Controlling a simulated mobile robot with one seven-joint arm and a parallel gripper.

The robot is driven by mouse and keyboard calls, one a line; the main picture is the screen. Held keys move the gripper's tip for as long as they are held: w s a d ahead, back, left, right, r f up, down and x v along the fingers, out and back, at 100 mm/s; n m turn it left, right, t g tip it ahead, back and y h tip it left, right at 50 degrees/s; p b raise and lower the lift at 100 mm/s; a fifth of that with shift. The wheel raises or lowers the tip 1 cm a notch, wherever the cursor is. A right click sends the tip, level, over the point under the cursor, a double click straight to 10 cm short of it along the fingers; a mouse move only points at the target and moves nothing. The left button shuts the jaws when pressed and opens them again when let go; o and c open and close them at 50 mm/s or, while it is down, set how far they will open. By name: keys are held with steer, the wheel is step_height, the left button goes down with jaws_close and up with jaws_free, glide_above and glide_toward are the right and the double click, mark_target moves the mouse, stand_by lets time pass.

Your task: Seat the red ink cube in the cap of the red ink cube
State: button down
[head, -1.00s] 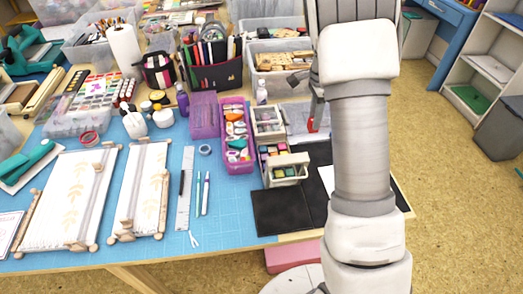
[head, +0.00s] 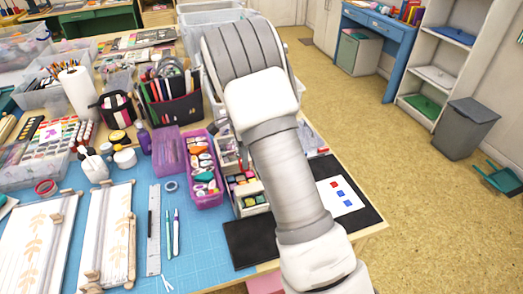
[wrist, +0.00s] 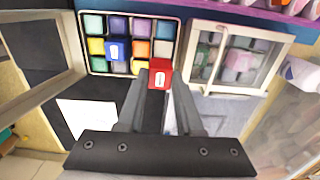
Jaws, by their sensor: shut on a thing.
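My gripper (wrist: 159,88) is shut on the red ink cube (wrist: 159,74), which has a white mark on its face. The cube is at the fingertips, in front of the lower right part of a tray (wrist: 178,45) of coloured ink cubes in the wrist view. A blue ink cube (wrist: 118,50) with a similar mark stands out at the tray's left. I cannot make out the red cube's cap; the held cube and fingers cover part of the tray. In the head view my arm hides the gripper and red cube; part of the tray (head: 250,211) shows beside it.
A white-framed, clear-fronted compartment (wrist: 193,72) adjoins the tray on the right. A pink box (head: 206,200) of small items stands left of the tray.

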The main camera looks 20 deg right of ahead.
steer(key=f, duration=0.2)
steer(key=a+f, duration=0.1)
steer(key=shift+w+a+f, duration=0.15)
steer(key=shift+w+f, duration=0.05)
steer(key=shift+f, duration=0.55)
steer(key=shift+f, duration=0.2)
steer(key=c, duration=0.6)
jaws_free()
steer(key=shift+o, duration=0.2)
steer(key=shift+w+b, duration=0.1)
steer(key=shift+b, duration=0.35)
